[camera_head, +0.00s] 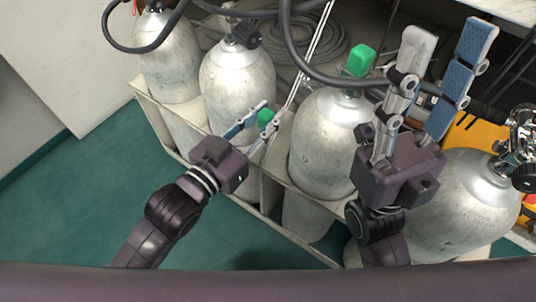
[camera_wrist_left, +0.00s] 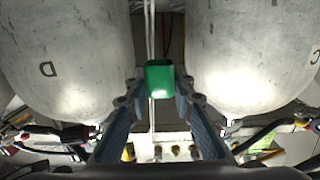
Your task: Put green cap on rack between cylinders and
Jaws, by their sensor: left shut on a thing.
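A green cap (camera_head: 265,117) is between the fingertips of my left gripper (camera_head: 268,114), which is shut on it. The left wrist view shows the same cap (camera_wrist_left: 159,80) between the blue-padded fingers, in the gap between two cylinders. These are the second cylinder (camera_head: 237,85) and the third cylinder (camera_head: 325,140), standing in the pale rack (camera_head: 150,110). I cannot tell whether the cap touches the rack. Another green cap (camera_head: 361,60) sits at the top of the third cylinder. My right gripper (camera_head: 438,50) is open and empty, raised in front of the right cylinders.
A further cylinder (camera_head: 168,55) stands at the left and one more (camera_head: 460,205) at the right. Dark hoses (camera_head: 300,60) arch over the cylinders. A coiled grey hose (camera_head: 310,38) lies behind. The green floor (camera_head: 80,220) at the front left is clear.

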